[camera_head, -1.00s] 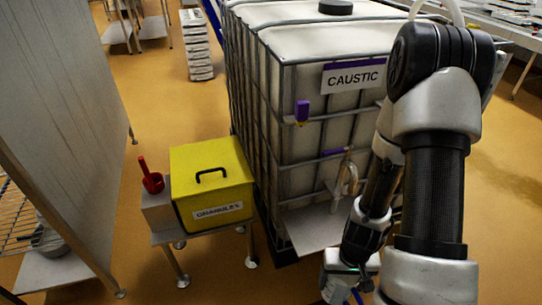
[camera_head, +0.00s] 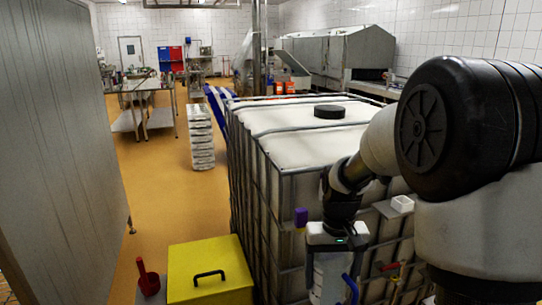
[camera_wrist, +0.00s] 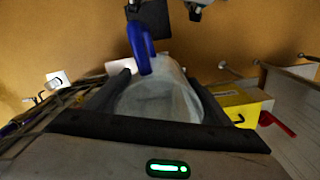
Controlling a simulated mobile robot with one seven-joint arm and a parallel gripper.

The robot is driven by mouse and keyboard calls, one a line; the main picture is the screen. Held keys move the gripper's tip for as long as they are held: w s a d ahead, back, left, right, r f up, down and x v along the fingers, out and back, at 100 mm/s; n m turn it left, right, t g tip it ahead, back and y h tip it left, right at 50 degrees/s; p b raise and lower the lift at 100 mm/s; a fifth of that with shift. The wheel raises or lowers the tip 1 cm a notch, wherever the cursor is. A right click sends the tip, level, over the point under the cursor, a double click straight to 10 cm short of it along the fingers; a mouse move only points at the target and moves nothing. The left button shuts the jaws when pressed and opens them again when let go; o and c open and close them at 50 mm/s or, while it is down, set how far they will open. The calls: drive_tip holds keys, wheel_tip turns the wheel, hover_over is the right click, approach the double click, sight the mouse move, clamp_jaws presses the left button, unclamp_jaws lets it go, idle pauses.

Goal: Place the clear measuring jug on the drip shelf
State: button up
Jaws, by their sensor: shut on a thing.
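My gripper (camera_wrist: 157,92) is shut on the clear measuring jug (camera_wrist: 160,100), with a dark finger on each side of it in the wrist view. The jug is whitish and see-through, with a blue handle (camera_wrist: 140,46). In the head view, the jug (camera_head: 327,280) hangs below my gripper, in front of the caged tank, and its lower end is cut off by the frame edge. The jug appears clear of any support.
The white caged tank (camera_head: 285,150) with a black cap (camera_head: 329,111) stands close by. A purple fitting (camera_head: 301,217) and a red lever (camera_head: 389,267) are near the jug. A yellow box (camera_head: 210,270) and red scoop (camera_head: 147,278) are at lower left. Open floor (camera_head: 165,190) lies left.

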drive_tip(key=r+p, duration=0.1)
drive_tip(key=p, duration=0.2)
drive_tip(key=s+r+p, duration=0.1)
drive_tip(key=r+p, duration=0.1)
drive_tip(key=p, duration=0.2)
drive_tip(key=s+r+p, duration=0.1)
drive_tip(key=r+p, duration=0.1)
drive_tip(key=p, duration=0.1)
drive_tip(key=shift+a+r, duration=0.1)
drive_tip(key=shift+r, duration=0.05)
idle(0.4)
